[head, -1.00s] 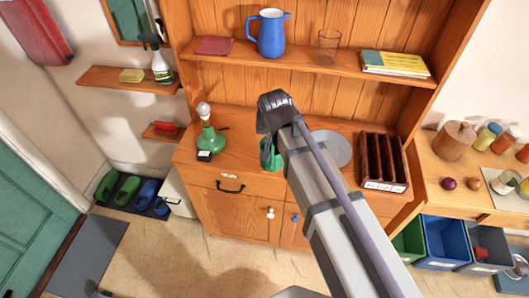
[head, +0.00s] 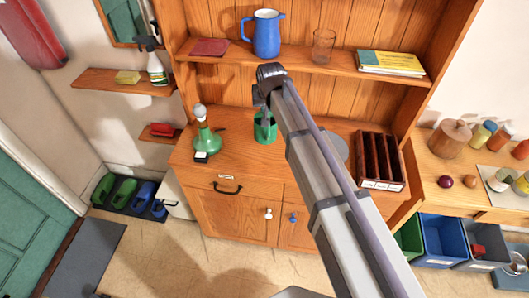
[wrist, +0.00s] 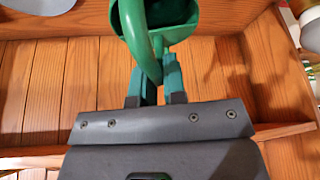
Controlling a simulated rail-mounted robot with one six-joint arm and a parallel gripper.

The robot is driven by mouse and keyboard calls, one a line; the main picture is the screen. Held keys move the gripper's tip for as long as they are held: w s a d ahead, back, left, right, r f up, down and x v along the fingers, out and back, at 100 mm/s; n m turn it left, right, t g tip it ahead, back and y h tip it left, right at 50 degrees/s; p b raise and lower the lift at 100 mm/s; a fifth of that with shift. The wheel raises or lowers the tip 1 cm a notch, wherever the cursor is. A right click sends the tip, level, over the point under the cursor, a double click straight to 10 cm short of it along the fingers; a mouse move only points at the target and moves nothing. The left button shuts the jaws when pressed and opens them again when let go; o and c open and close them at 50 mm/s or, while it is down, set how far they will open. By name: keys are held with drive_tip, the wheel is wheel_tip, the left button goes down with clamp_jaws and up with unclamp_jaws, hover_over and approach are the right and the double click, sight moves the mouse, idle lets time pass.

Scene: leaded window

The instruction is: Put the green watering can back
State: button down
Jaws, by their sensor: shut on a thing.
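The green watering can (head: 265,130) is upright in the head view, over or on the top of the wooden dresser, right of the green lamp. I cannot tell whether its base touches the wood. My gripper (head: 261,102) is above it, partly hidden by my arm. In the wrist view, my gripper (wrist: 158,87) is shut on the can's looped green handle (wrist: 145,50), and the can's open-topped body (wrist: 175,22) is at the top of the picture.
The green lamp (head: 205,138) stands left of the can. A grey plate (head: 337,145) is half hidden behind my arm, and a dark slotted rack (head: 379,160) stands farther right. The shelf (head: 300,62) above holds a blue jug (head: 267,33) and a glass (head: 323,46).

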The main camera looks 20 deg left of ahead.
sight(262, 135)
drive_tip(key=shift+w+a+n, duration=0.3)
drive_tip(key=shift+w+a, duration=0.05)
drive_tip(key=shift+a+n, duration=0.1)
drive_tip(key=shift+n, duration=0.2)
wheel_tip(262, 135, down, 10)
drive_tip(key=b, duration=1)
drive_tip(key=shift+f, duration=0.25)
drive_tip(key=shift+r, duration=0.3)
drive_tip(key=shift+f, duration=0.15)
drive_tip(key=c, duration=1.6)
unclamp_jaws()
drive_tip(key=shift+f, duration=0.1)
drive_tip(key=shift+c, duration=0.2)
drive_tip(key=o, duration=0.5)
drive_tip(key=shift+c, duration=0.2)
